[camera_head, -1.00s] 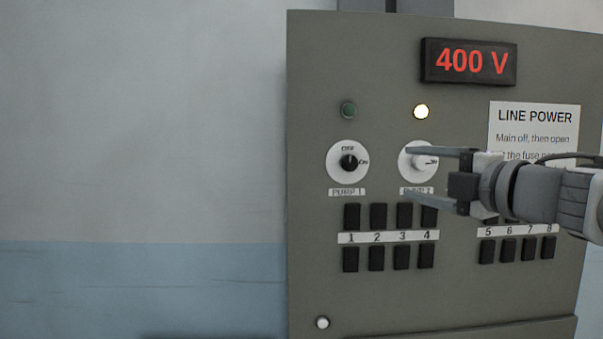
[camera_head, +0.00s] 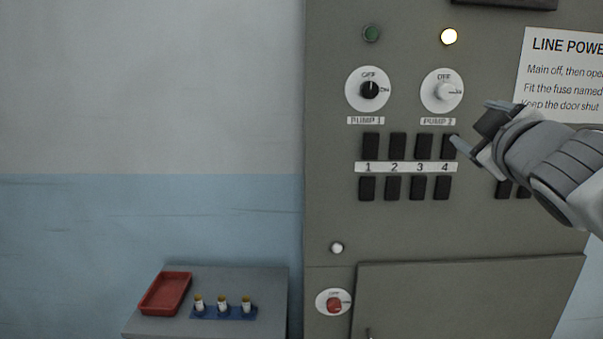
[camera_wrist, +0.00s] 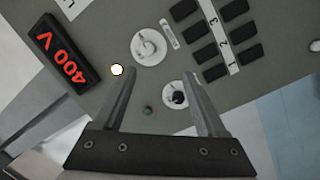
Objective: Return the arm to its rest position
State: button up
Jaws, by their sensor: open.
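My gripper (camera_head: 475,130) is in front of the grey panel (camera_head: 325,220), right of the PUMP 2 dial (camera_head: 442,91) and close to switch 4. Its jaws are open and empty; in the wrist view the two fingers (camera_wrist: 160,100) stand apart with the panel behind them. The white knob of the PUMP 2 dial is clear of the fingers in the head view. The PUMP 1 dial (camera_head: 368,89) has a black knob. My arm reaches in from the right edge and hides part of the right-hand switches.
A lit lamp (camera_head: 449,36) and a dark green lamp (camera_head: 371,33) sit above the dials. A red knob (camera_head: 334,303) is beside the lower door (camera_head: 470,300). A low table (camera_head: 270,290) holds a red tray (camera_head: 150,308) and a blue fuse holder (camera_head: 238,313). Left is open space.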

jog(key=s+a+f+m+g+y, duration=0.1)
jog(key=s+a+f+m+g, duration=0.3)
jog(key=s+f, duration=0.5)
jog(key=s+a+f+m+g+y, duration=0.1)
jog(key=s+a+f+m+g, duration=0.3)
jog(key=f, duration=1.3)
jog(key=s+a+g, duration=0.4)
jog(key=s, duration=0.1)
jog(key=shift+f+m+y, duration=0.2)
jog(key=shift+m+y, duration=0.1)
jog(key=shift+y, duration=0.1)
